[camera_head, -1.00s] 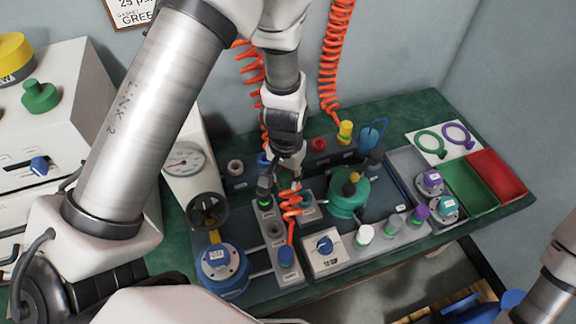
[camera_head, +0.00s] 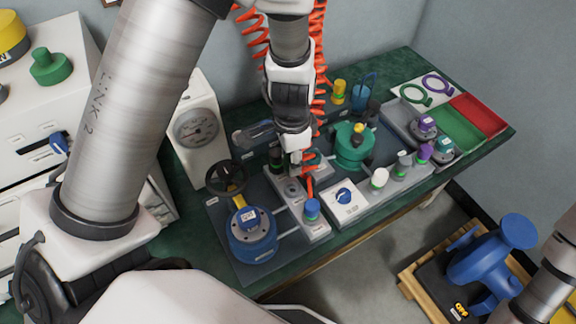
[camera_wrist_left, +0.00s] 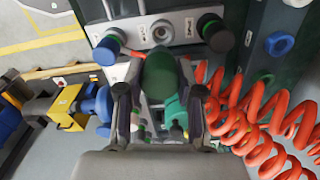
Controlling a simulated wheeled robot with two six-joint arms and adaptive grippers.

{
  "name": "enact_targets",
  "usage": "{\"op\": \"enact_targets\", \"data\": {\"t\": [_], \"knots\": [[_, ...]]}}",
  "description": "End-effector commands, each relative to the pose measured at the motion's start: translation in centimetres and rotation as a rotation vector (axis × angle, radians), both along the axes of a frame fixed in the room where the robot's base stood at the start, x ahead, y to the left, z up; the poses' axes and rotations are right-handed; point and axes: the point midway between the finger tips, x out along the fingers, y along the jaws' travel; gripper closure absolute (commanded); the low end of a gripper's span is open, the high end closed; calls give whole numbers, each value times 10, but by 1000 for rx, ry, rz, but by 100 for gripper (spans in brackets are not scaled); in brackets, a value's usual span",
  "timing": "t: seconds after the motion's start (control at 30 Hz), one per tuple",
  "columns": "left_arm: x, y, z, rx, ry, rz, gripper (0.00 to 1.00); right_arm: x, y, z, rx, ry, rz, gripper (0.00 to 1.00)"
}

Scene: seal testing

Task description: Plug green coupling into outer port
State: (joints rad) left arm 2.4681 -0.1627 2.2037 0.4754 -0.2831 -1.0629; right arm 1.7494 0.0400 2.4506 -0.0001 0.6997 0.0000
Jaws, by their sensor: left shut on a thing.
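The dark green coupling (camera_wrist_left: 160,75) is held between the fingers of my left gripper (camera_wrist_left: 160,110) in the left wrist view. In the head view my left gripper (camera_head: 297,168) mostly hides it. The bare grey port (camera_wrist_left: 162,32) lies just beyond the coupling in the wrist view, on a grey strip between a blue coupling (camera_wrist_left: 107,50) and a dark, green-ringed fitting (camera_wrist_left: 212,28). In the head view this port (camera_head: 292,187) is just below my gripper's tips. The coupling appears apart from the port. My right gripper is out of view.
Orange coiled hose (camera_wrist_left: 250,110) hangs close beside the gripper. A teal vessel (camera_head: 352,147) stands to the right and a blue vessel (camera_head: 250,238) at front left. Red and green trays (camera_head: 480,113) are far right.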

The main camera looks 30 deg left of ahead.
Motion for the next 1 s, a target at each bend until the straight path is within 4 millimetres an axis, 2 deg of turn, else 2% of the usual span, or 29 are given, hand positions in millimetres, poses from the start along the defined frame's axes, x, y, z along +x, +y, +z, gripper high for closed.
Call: {"op": "enact_targets", "data": {"t": [0.27,0.7,1.0], "knots": [[2,0,-9,0,1,0,100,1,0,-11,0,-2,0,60],[3,0,-49,-1,1,1,100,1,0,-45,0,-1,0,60],[3,0,-53,0,0,1,100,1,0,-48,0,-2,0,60]]}}
